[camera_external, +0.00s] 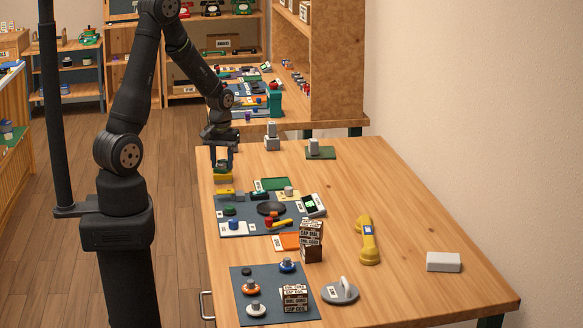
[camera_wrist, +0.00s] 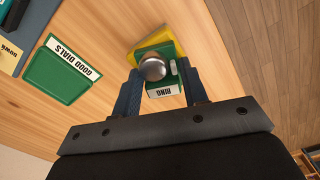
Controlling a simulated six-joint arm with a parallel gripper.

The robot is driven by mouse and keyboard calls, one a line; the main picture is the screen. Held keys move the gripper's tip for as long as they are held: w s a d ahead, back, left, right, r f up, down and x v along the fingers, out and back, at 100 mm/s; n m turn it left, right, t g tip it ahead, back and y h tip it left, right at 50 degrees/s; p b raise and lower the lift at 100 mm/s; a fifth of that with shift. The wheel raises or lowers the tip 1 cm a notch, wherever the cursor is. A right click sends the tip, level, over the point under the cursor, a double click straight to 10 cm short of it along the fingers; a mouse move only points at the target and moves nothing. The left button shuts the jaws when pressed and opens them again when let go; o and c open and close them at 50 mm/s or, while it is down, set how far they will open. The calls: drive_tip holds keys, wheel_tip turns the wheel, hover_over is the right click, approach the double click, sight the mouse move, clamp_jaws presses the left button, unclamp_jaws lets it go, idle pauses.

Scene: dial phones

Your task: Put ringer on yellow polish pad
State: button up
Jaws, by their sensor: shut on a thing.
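The ringer is a small green block (camera_wrist: 163,82) with a silver bell dome (camera_wrist: 152,69) and a white "RING" label, seen in the wrist view. My gripper (camera_wrist: 160,76) is shut on it, one blue finger on each side. A yellow pad (camera_wrist: 174,48) shows beyond and partly under the ringer in that view. In the outside view my gripper (camera_external: 222,166) points down at the table's far left edge, directly above the yellow pad (camera_external: 223,179). The ringer is mostly hidden between the fingers there. I cannot tell whether it touches the pad.
The green "GOOD DIALS" tray (camera_wrist: 55,78) lies beside the pad. A grey mat (camera_external: 240,228) with phone parts, stacked boxes (camera_external: 311,240), a yellow handset (camera_external: 368,243) and a white block (camera_external: 443,262) stand nearer. The table's right middle is clear.

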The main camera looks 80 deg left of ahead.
sight(222, 161)
drive_tip(key=shift+f, duration=0.1)
drive_tip(key=o, duration=1.1)
wheel_tip(222, 161, up, 12)
drive_tip(key=shift+r, duration=0.15)
